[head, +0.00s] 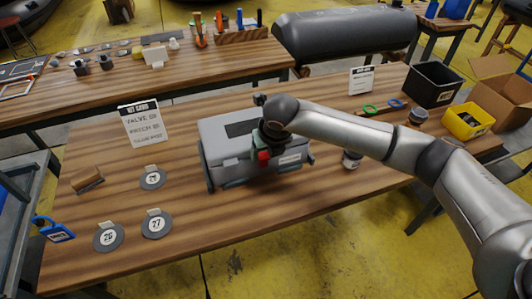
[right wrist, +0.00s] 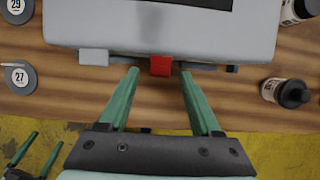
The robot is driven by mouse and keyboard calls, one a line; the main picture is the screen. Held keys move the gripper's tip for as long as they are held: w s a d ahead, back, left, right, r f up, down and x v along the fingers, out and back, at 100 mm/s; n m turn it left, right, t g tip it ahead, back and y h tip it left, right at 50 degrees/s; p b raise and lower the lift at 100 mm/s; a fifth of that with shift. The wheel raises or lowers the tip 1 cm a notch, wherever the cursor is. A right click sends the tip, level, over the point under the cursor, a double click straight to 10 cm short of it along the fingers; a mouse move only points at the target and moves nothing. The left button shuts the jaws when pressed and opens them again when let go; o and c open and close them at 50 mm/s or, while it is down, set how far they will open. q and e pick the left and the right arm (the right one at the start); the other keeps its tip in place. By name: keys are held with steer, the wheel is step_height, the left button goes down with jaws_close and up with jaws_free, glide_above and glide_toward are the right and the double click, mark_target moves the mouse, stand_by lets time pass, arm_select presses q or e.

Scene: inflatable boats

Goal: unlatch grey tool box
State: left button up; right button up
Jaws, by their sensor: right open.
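The grey tool box (head: 228,134) stands closed on the wooden table, with a dark panel in its lid. Its red latch (head: 264,156) is on the front face, and the latch also shows in the right wrist view (right wrist: 160,66). My right gripper (head: 260,150) is at the box front, partly hidden by its own wrist. In the right wrist view its green fingers (right wrist: 159,74) are open, one tip on either side of the latch, with visible gaps. My left gripper (right wrist: 34,150) shows at the lower left of that view, low beyond the table edge, with its fingers apart.
Numbered grey discs (head: 156,224) and a wooden block (head: 88,179) lie left of the box. A sign (head: 143,123) stands behind them. A dark-capped jar (head: 351,160) is right of the box. A black bin (head: 433,84) and yellow bin (head: 467,121) stand far right.

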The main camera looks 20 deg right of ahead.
steer(key=shift+w+f, duration=0.2)
steer(key=shift+f, duration=0.2)
jaws_close()
stand_by(0.4)
